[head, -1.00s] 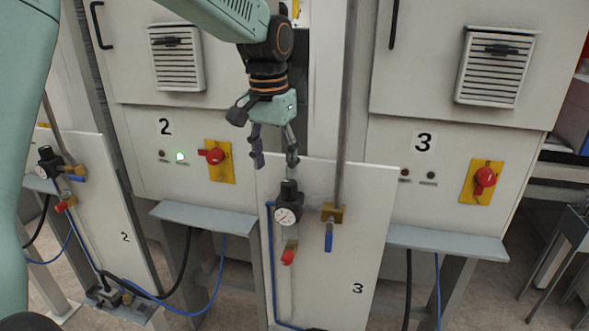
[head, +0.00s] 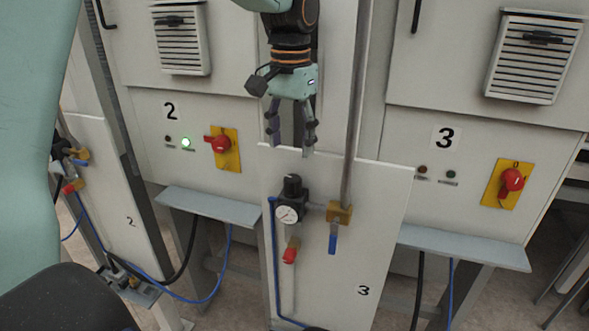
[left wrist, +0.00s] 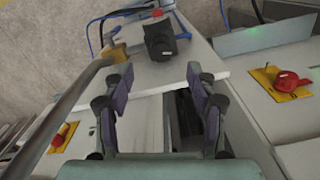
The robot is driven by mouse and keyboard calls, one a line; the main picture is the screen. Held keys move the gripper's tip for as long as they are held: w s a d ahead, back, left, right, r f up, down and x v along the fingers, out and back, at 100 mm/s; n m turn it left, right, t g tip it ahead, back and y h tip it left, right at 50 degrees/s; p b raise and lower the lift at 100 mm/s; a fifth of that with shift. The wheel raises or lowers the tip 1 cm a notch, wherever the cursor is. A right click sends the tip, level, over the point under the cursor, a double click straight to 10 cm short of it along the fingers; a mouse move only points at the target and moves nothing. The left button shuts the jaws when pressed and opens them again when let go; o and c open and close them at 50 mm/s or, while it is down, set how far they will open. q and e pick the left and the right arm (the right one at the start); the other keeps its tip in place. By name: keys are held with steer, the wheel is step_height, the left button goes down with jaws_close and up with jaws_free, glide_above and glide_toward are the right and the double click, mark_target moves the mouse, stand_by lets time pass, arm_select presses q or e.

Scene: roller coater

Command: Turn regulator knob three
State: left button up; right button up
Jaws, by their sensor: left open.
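Regulator knob three (head: 292,186) is the black cap on top of the regulator, above a round white gauge (head: 288,214), on the white panel marked 3 (head: 370,240). My left gripper (head: 291,146) points down, open and empty, just above the knob in the head view and apart from it. In the left wrist view the black regulator with its knob (left wrist: 158,38) lies beyond the open fingertips (left wrist: 160,75), near the top centre. My right gripper is not in view.
A vertical pipe (head: 356,110) with a brass fitting (head: 340,213) and blue lever (head: 333,243) stands close right of the regulator. A red-ended valve (head: 290,252) hangs below. Red switches on yellow plates (head: 509,184) sit on the cabinets behind.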

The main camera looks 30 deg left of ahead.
mark_target(292, 179)
arm_select(q)
steer(key=f, duration=0.6)
steer(key=shift+w+a+f+p, duration=0.1)
steer(key=shift+w+f+p, duration=0.15)
steer(key=shift+w+p, duration=0.15)
steer(key=shift+s+f, duration=0.1)
steer(key=shift+f, duration=0.3)
steer(key=shift+s+f, duration=0.2)
steer(key=shift+s, duration=0.2)
steer(key=shift+w+a+f, duration=0.1)
steer(key=shift+w, duration=0.15)
steer(key=shift+c, duration=0.2)
steer(key=shift+w+f, duration=0.1)
steer(key=shift+w, duration=0.15)
steer(key=c, duration=0.3)
steer(key=shift+s, duration=0.25)
steer(key=c, duration=0.6)
steer(key=shift+c, duration=1.1)
